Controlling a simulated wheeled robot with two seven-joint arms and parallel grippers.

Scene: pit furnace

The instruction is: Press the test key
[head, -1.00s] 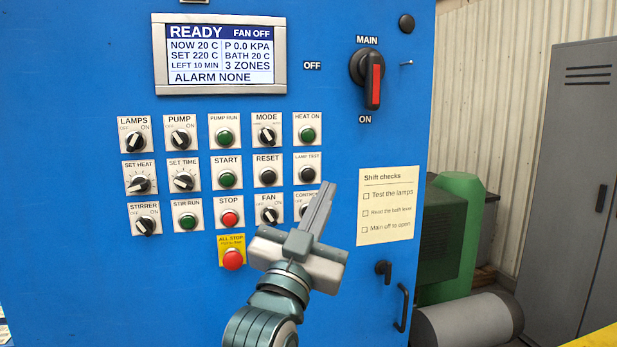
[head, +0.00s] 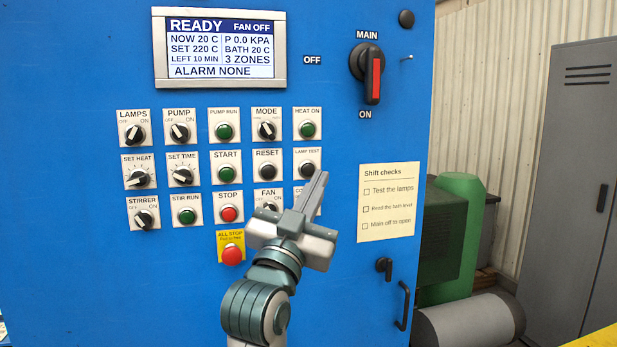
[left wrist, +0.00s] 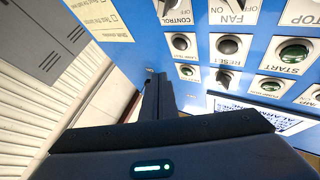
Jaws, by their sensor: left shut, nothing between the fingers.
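The test key is the black LAMP TEST button (head: 307,169) on the blue panel, under the green HEAT ON button. In the left wrist view the LAMP TEST button (left wrist: 181,43) shows upside down, above and right of the fingertips. My left gripper (head: 322,176) is shut and empty. Its tips are just right of and slightly below the button in the head view. It also shows in the left wrist view (left wrist: 158,78), pointing at the panel. The gap between tips and panel is hard to judge. The button is not covered. My right gripper is not in view.
The RESET button (head: 267,171) is left of the test key. The CONTROL knob is mostly hidden behind my gripper. The red ALL STOP button (head: 232,255) is lower left. The MAIN switch (head: 372,76) is upper right. A paper checklist (head: 390,202) is at right. The display (head: 220,50) reads ALARM NONE.

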